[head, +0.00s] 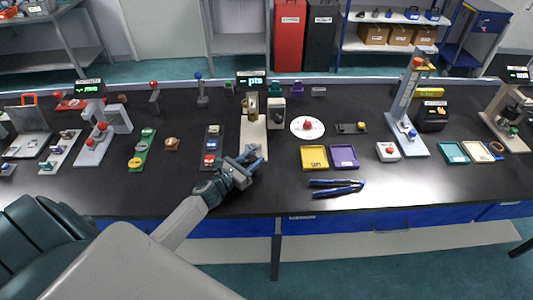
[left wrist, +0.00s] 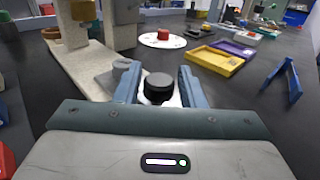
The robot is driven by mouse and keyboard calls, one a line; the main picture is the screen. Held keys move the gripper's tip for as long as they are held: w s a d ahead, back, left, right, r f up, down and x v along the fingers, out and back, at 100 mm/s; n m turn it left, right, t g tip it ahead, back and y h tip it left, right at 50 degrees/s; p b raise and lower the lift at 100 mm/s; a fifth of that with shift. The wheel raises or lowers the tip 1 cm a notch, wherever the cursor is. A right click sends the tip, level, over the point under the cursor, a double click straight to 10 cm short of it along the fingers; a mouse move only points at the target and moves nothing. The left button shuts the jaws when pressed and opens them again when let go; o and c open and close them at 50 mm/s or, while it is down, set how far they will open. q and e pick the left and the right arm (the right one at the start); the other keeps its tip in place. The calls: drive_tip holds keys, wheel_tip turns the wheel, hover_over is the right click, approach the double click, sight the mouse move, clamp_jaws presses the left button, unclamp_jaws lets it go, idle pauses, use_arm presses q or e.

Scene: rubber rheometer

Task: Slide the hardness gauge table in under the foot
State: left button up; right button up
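The hardness gauge (head: 252,112) stands near the middle of the bench, with a lit display above it and a pale base plate (head: 253,138) running toward me. A brass-coloured foot (left wrist: 83,10) hangs over the pale base in the left wrist view. The grey gauge table (left wrist: 112,77) lies on the near part of the base, out in front of the foot. Its black knob (left wrist: 158,87) stands between the fingers of my left gripper (left wrist: 160,88). The fingers are apart, with a visible gap on the knob's right. My left gripper (head: 252,157) partly hides the table in the head view. My right gripper is not in view.
A white disc with a red knob (head: 308,126) stands right of the gauge. A dark rack (head: 212,143) of small parts stands close on the left.

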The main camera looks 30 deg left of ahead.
use_arm(q)
drive_tip(key=shift+w, duration=0.35)
drive_tip(key=shift+s, duration=0.1)
clamp_jaws()
drive_tip(key=shift+w+a+b, duration=0.3)
drive_tip(key=shift+w+a, duration=0.2)
drive_tip(key=shift+w, duration=0.35)
drive_tip(key=shift+w+a+b, duration=0.3)
drive_tip(key=shift+w+a, duration=0.2)
drive_tip(key=shift+w, duration=0.35)
unclamp_jaws()
drive_tip(key=shift+s+d, duration=0.1)
